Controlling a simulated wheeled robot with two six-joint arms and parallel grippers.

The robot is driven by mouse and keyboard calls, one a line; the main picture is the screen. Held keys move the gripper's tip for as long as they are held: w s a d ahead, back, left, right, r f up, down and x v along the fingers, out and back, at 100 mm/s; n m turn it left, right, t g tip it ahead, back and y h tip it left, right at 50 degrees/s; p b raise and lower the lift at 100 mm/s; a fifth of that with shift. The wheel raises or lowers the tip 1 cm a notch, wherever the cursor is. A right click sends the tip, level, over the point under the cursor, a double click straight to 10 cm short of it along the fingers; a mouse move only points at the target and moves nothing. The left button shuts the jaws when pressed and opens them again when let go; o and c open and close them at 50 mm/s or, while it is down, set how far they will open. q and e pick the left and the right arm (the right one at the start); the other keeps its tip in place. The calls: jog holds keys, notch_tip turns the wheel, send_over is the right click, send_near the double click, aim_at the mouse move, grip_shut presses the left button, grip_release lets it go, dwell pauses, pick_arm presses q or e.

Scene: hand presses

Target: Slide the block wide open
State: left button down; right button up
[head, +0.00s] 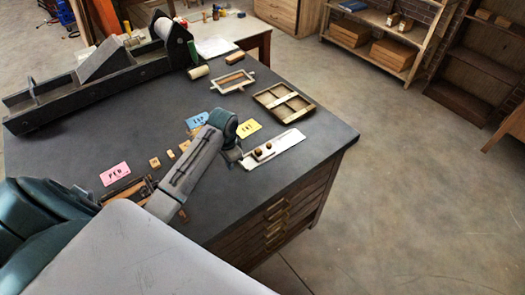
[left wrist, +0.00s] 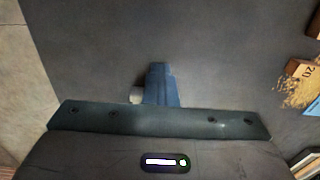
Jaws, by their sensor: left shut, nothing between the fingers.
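A pale flat piece (head: 288,142) with two brown round knobs (head: 263,150) lies near the right front edge of the dark table. I cannot tell for sure whether it is the task's block. My left gripper (head: 236,156) is just left of it, pointing down. In the left wrist view the left gripper (left wrist: 161,84) is shut and empty, its blue fingers together over the dark tabletop. A small pale thing (left wrist: 137,96) shows beside the fingers, partly hidden. Whether the fingers touch anything is unclear. My right gripper is out of view.
The dark table (head: 330,125) also holds an open wooden frame (head: 232,81), a divided wooden tray (head: 284,102), a yellow card (head: 248,128), a pink card (head: 115,174) and a long press (head: 90,85).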

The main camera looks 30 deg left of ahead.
pick_arm(q)
jog(key=shift+s+a, duration=0.25)
jog(key=shift+s, duration=0.35)
jog(key=shift+s+a, duration=0.3)
jog(key=shift+s, duration=0.35)
jog(key=shift+s+a, duration=0.25)
jog(key=shift+s, duration=0.35)
jog(key=c, duration=1.2)
grip_release()
jog(key=shift+c, duration=0.2)
notch_tip(320, 180, up, 7)
